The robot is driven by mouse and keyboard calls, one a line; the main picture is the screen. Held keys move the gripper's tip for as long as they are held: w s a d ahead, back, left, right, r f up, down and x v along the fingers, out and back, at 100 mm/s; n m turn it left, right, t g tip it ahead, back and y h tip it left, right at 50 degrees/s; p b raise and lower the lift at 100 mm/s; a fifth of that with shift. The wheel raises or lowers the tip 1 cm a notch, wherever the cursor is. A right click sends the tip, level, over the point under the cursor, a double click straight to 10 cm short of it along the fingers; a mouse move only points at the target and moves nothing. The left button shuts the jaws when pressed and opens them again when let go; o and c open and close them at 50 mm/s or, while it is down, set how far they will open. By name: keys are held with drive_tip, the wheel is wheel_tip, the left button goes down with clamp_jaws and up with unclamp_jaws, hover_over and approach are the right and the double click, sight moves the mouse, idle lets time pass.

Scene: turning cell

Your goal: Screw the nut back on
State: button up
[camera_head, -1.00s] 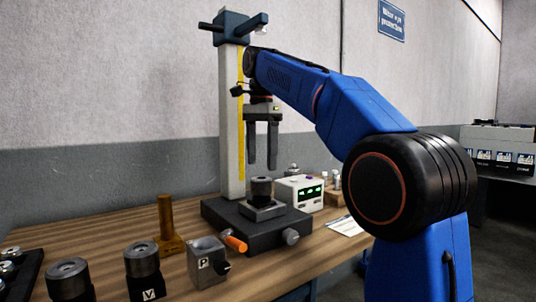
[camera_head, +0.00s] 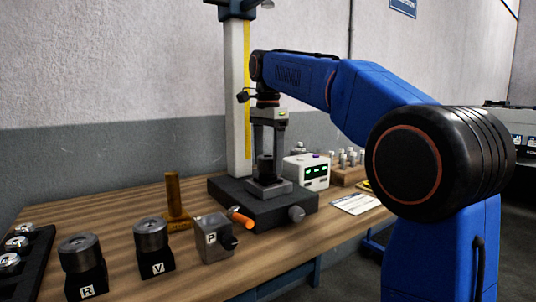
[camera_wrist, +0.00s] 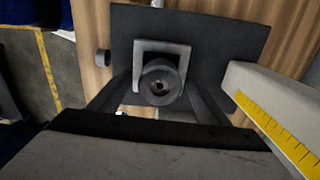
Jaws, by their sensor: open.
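My gripper (camera_head: 267,174) points straight down over the stand's base (camera_head: 233,200). Its jaws are open, with one finger on each side of a dark round cylinder (camera_head: 266,164). The cylinder sits upright in a grey square holder (camera_head: 270,187) on that base. In the wrist view the cylinder (camera_wrist: 160,82) shows from above, with a hole in its top, between my two fingers. I cannot tell whether the fingers touch it. I cannot tell for certain which part is the nut.
The stand's pale column (camera_head: 237,95) rises close behind my gripper. A white box with a green display (camera_head: 307,172) stands to the right. An orange handle (camera_head: 242,217), a block marked P (camera_head: 212,238), and cylinders marked V (camera_head: 152,249) and R (camera_head: 83,265) stand in front or left.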

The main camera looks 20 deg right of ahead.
drive_tip(key=c, duration=1.2)
drive_tip(key=m, duration=0.4)
drive_tip(key=shift+c, duration=0.2)
drive_tip(key=m, duration=0.5)
drive_tip(key=m, duration=0.4)
drive_tip(key=shift+m, duration=0.4)
drive_tip(key=m, duration=0.4)
drive_tip(key=shift+m, duration=0.3)
